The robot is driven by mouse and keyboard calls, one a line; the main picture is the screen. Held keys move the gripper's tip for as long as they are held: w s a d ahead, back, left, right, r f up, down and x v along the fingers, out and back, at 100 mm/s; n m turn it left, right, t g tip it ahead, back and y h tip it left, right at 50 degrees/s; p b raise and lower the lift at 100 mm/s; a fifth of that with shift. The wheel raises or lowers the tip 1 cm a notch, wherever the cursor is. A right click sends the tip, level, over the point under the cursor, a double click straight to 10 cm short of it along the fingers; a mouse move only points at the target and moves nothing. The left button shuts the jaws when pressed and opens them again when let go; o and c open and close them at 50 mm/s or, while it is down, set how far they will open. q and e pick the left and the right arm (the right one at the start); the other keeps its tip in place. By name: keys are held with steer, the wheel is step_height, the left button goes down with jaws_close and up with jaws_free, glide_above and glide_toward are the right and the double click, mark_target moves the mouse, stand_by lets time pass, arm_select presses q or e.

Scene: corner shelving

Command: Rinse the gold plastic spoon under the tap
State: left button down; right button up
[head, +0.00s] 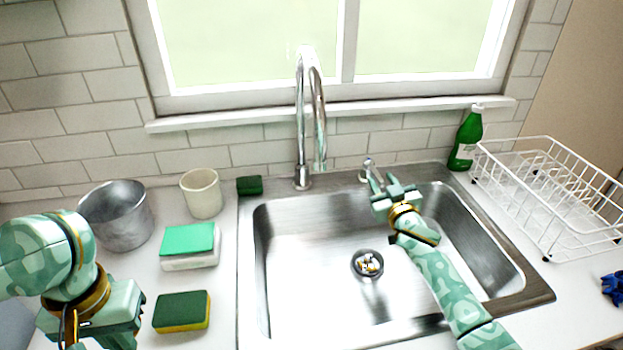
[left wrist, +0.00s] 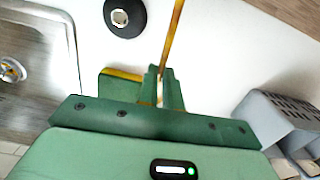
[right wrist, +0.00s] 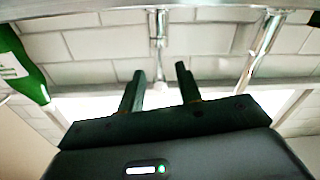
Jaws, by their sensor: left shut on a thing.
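My left gripper (left wrist: 164,82) is shut on the thin gold spoon (left wrist: 173,38), whose handle runs up out of the left wrist view; its bowl is not seen there. In the head view the left gripper is at the lower left, over the counter beside the sponges and away from the sink. The chrome tap (head: 301,130) stands behind the sink (head: 320,225); I see no clear water stream. My right gripper (head: 382,184) is open at the small chrome lever (head: 368,164) right of the tap. In the right wrist view the lever (right wrist: 157,30) lies beyond its parted fingers (right wrist: 160,82); contact cannot be told.
A metal pot (head: 118,222), cream cup (head: 202,193), green-topped sponge (head: 189,246) and green-yellow sponge (head: 182,311) stand left of the sink. A dark sponge (head: 250,186) is behind it. A green bottle (head: 466,140) and wire rack (head: 550,240) are right. The drain (head: 367,264) holds small bits.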

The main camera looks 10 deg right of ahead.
jaws_close()
arm_select(q)
steer(key=shift+r+p, duration=0.65)
steer(key=shift+r, duration=0.4)
arm_select(e)
steer(key=d+n+y, duration=0.2)
steer(key=y, duration=0.1)
steer(key=shift+d, duration=0.1)
steer(key=shift+o, duration=0.5)
jaws_free()
